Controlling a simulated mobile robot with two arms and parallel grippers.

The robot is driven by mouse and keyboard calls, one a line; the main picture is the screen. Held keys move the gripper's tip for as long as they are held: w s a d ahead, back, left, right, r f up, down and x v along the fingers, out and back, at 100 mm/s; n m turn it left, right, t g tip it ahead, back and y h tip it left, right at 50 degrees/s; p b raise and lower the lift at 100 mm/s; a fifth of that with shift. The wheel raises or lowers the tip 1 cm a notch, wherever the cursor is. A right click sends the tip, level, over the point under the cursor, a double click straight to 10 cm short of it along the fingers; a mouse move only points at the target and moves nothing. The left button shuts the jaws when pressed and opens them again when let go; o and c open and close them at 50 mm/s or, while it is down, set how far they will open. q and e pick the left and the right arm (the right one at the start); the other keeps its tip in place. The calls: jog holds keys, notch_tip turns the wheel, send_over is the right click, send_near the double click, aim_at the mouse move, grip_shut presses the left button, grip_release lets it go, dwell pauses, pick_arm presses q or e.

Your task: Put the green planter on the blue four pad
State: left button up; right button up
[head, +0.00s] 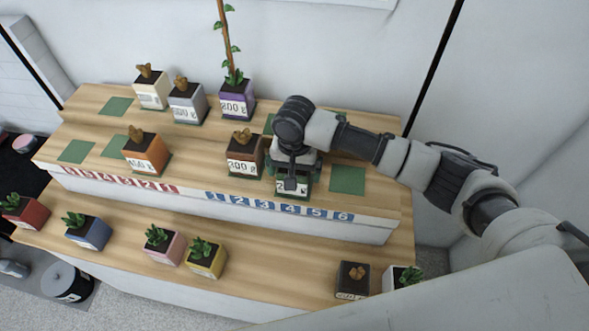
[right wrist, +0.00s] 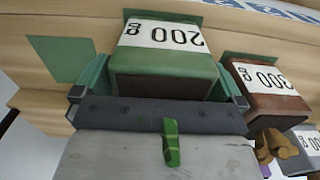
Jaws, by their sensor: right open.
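The green planter (head: 291,189) with a white "200" label stands on a green pad (head: 292,208) at the front of the upper shelf, just behind the blue 4 (head: 287,208) on the edge strip. My right gripper (head: 293,172) is over it from above and hides most of its top. In the right wrist view the green planter (right wrist: 165,72) sits between the two spread green fingers (right wrist: 165,88), with a small gap visible on the left. A green plant tip (right wrist: 171,142) shows against my gripper body. My left gripper is not in view.
A brown "300" planter (head: 244,156) stands close on the left. An empty green pad (head: 347,180) lies to the right. A purple planter (head: 236,103) with a tall stem stands behind.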

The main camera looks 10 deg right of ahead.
notch_tip(320, 180, up, 12)
jog(key=shift+f+b, duration=0.1)
jog(key=shift+b, duration=0.9)
